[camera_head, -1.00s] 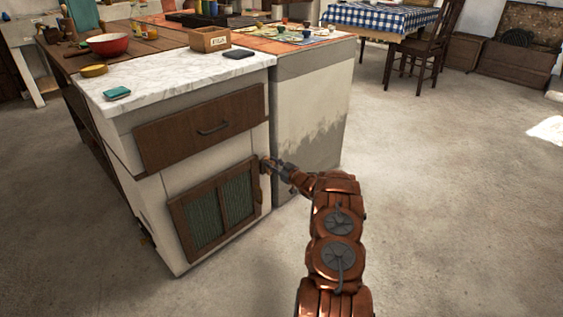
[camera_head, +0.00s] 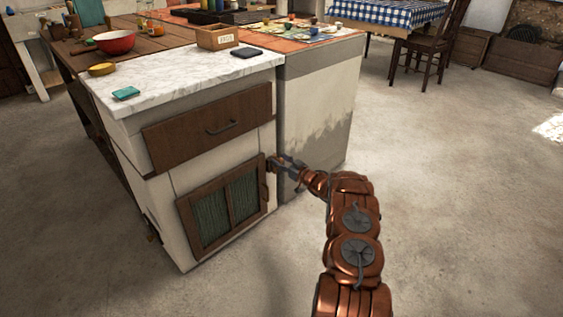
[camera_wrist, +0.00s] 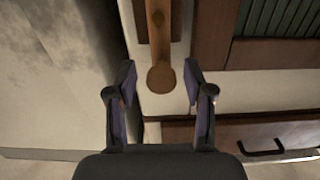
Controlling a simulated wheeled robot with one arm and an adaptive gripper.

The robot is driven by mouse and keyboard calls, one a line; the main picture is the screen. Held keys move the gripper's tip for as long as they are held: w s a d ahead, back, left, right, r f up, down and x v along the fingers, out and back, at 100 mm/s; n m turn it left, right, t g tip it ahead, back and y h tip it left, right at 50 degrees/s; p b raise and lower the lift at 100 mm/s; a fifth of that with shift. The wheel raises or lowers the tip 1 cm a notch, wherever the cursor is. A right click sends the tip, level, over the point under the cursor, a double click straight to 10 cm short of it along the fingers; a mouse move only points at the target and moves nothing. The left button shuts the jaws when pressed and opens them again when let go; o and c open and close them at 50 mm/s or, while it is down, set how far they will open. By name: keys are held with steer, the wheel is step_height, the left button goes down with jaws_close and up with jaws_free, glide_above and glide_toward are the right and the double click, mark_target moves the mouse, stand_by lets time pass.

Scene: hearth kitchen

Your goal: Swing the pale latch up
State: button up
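The latch (camera_wrist: 158,40) is a light brown wooden bar with a rounded end, beside the cabinet door (camera_wrist: 272,54) in the wrist view. Its rounded end points toward the drawer and shows between my fingertips. My gripper (camera_wrist: 160,83) is open, with one finger on each side of the bar and visible gaps. I cannot tell how deep the fingers reach. In the head view, my gripper (camera_head: 281,163) is at the right edge of the door (camera_head: 226,206), with its green panels. The latch is small and mostly hidden there.
A brown drawer (camera_head: 207,128) with a dark handle is above the door. The marble counter (camera_head: 190,80) holds small items and a wooden box (camera_head: 217,37). A grey-white block (camera_head: 318,115) stands right of the cabinet, close to my gripper. The floor at right is clear.

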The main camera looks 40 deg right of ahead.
steer(key=shift+s, duration=0.1)
steer(key=s+d, duration=0.1)
steer(key=s, duration=1)
steer(key=shift+s+d, duration=0.35)
steer(key=shift+s, duration=0.05)
